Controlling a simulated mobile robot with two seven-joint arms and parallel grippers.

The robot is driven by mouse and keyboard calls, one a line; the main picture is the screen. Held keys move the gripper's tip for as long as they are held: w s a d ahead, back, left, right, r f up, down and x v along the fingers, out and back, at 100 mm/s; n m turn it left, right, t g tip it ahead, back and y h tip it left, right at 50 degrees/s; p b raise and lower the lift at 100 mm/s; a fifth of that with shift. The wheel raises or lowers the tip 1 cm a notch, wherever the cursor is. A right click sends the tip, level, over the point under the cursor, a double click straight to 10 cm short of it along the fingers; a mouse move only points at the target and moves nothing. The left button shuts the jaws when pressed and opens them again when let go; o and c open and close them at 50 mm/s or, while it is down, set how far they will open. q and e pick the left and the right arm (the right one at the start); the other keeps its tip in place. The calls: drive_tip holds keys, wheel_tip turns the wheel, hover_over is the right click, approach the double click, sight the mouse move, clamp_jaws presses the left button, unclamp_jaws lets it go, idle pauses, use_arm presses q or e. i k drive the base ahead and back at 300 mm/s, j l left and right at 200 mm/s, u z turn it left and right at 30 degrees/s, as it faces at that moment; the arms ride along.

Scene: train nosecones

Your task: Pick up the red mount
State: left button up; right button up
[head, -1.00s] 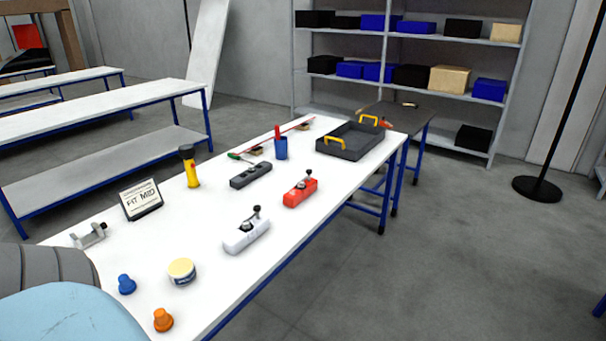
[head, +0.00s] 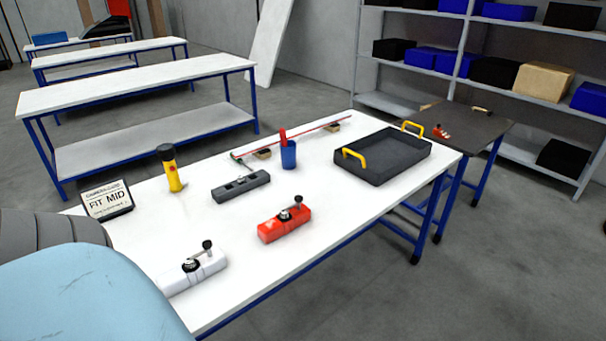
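The red mount (head: 285,224) is a red block with a dark knob and a small lever on top. It lies on the white table (head: 330,225) near the table's right edge, in the middle of the head view. A white mount (head: 193,272) of similar shape lies nearer to me, and a dark grey block (head: 241,187) lies behind the red one. Nothing touches the red mount. Neither of my grippers is in view.
A black tray with yellow handles (head: 388,162), a blue cup (head: 288,155), a yellow flashlight (head: 171,170) and a "FIT MID" sign (head: 107,201) stand on the table. A dark side table (head: 470,125) stands beyond it. Grey floor is open on the right.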

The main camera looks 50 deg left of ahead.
sight(270, 230)
drive_tip(key=i+l+u, duration=0.1)
drive_tip(key=i+u, duration=0.25)
drive_tip(key=i+l+u, duration=0.15)
drive_tip(key=i+u, duration=0.2)
drive_tip(key=i+l+u, duration=0.7)
drive_tip(key=u, duration=0.15)
drive_tip(key=i+l+u, duration=0.3)
drive_tip(key=l+u, duration=0.15)
